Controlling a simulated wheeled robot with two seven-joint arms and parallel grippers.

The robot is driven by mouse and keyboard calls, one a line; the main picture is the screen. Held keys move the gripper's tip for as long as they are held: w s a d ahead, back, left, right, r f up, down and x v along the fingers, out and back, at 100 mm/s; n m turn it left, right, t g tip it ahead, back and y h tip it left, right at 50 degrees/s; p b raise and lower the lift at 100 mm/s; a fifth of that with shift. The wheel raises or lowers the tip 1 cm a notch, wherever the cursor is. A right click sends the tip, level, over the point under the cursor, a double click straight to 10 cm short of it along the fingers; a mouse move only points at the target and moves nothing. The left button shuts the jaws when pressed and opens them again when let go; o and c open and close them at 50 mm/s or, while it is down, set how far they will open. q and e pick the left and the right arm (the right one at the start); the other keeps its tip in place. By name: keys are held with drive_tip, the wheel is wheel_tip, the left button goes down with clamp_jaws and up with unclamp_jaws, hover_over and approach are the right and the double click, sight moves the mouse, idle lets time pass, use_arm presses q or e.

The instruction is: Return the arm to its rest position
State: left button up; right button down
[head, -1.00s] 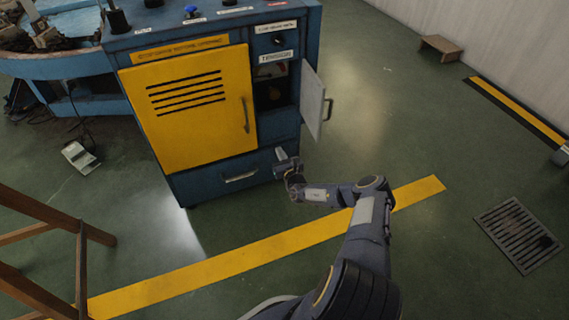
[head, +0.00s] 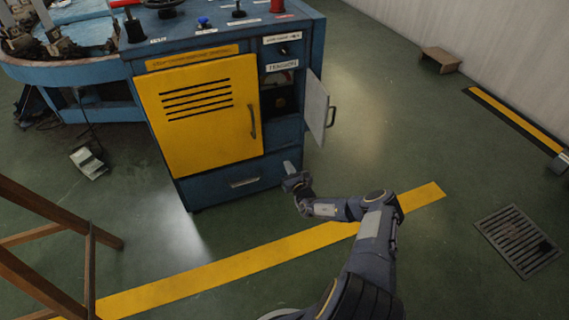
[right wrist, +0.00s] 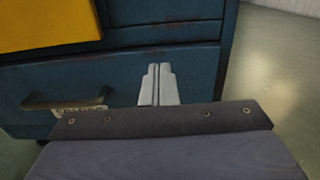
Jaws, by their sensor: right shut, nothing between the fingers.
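My right gripper (head: 289,167) is in front of the lower right corner of a blue machine cabinet (head: 310,50). In the right wrist view its two pale fingers (right wrist: 158,85) are together with nothing between them. The blue bottom drawer (right wrist: 120,75) of the cabinet lies beyond the fingers and looks closed; I cannot tell the exact gap to it. My right arm reaches in from the bottom of the head view, bent at the elbow. My left gripper does not show.
A small grey door (head: 315,105) stands open at the cabinet's right, above my gripper. The yellow door (head: 205,135) is closed. A wooden frame (head: 40,205) stands at the left. A floor grate (head: 515,235) and open floor lie to the right.

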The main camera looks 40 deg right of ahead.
drive_tip(key=p+v, duration=0.3)
drive_tip(key=v, duration=0.5)
drive_tip(key=w+a+r+n+y, duration=0.2)
drive_tip(key=a+r+n+y, duration=0.3)
drive_tip(key=r, duration=0.3)
drive_tip(key=w+a+r+n+y, duration=0.2)
drive_tip(key=a+r+n+y, duration=0.3)
drive_tip(key=r, duration=0.3)
drive_tip(key=s+a+r+n+g+y, duration=0.4)
drive_tip(key=s+a+r+n+g, duration=0.15)
drive_tip(key=a+r+n, duration=0.35)
drive_tip(key=s+a+r+n+g+y, duration=0.35)
drive_tip(key=a+r+n+g, duration=0.35)
drive_tip(key=r, duration=0.3)
drive_tip(key=s+r+n+h, duration=0.3)
drive_tip(key=s+n+h, duration=0.25)
drive_tip(key=s, duration=0.85)
drive_tip(key=s+r+n+h, duration=0.2)
drive_tip(key=s+n+h, duration=0.3)
drive_tip(key=s, duration=0.8)
wheel_tip(320, 180, up, 31)
drive_tip(key=p, duration=3.1)
drive_tip(key=shift+d+r+y, duration=0.15)
drive_tip(key=shift+d+y, duration=0.2)
drive_tip(key=shift+y, duration=0.05)
